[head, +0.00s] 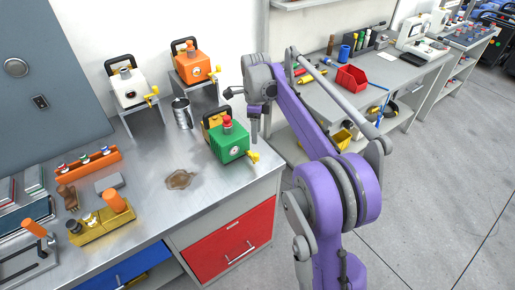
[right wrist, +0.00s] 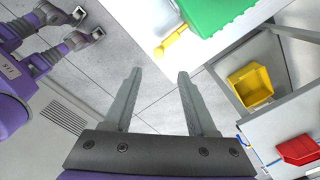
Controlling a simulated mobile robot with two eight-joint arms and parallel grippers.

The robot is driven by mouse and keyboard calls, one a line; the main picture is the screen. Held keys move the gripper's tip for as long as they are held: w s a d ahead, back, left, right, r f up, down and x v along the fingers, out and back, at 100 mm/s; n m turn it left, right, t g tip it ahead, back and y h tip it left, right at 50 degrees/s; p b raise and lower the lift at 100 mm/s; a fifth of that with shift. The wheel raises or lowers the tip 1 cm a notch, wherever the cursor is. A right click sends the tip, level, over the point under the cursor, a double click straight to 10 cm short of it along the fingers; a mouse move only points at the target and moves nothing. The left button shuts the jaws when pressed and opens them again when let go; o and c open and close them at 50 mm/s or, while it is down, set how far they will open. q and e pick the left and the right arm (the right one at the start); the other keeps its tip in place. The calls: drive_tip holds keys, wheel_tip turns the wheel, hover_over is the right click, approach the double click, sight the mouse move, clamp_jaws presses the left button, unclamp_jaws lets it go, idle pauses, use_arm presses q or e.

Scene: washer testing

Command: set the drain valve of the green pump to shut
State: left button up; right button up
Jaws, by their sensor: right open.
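The green pump (head: 229,143) stands at the right end of the metal bench, with a red knob on top and a round dial on its front. Its yellow drain valve (head: 253,157) sticks out low at its right corner. In the right wrist view the green pump (right wrist: 212,14) is at the top edge, with the yellow valve (right wrist: 170,43) pointing down-left from it. My right gripper (right wrist: 156,72) is open and empty. Its fingers point toward the valve but are apart from it. In the head view the right gripper (head: 256,130) hangs beside the pump's right side.
An orange pump (head: 193,65) and a white pump (head: 128,87) stand on raised stands behind. A metal cup (head: 182,113) is left of the green pump. A brown puddle (head: 180,179) lies on the bench. A side bench with a red bin (head: 352,78) is at right.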

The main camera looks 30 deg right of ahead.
sight(256, 154)
wheel_tip(256, 154, down, 10)
drive_tip(key=shift+s+a+f, duration=0.1)
drive_tip(key=shift+f, duration=0.05)
idle(0.3)
drive_tip(key=shift+c, duration=0.3)
clamp_jaws()
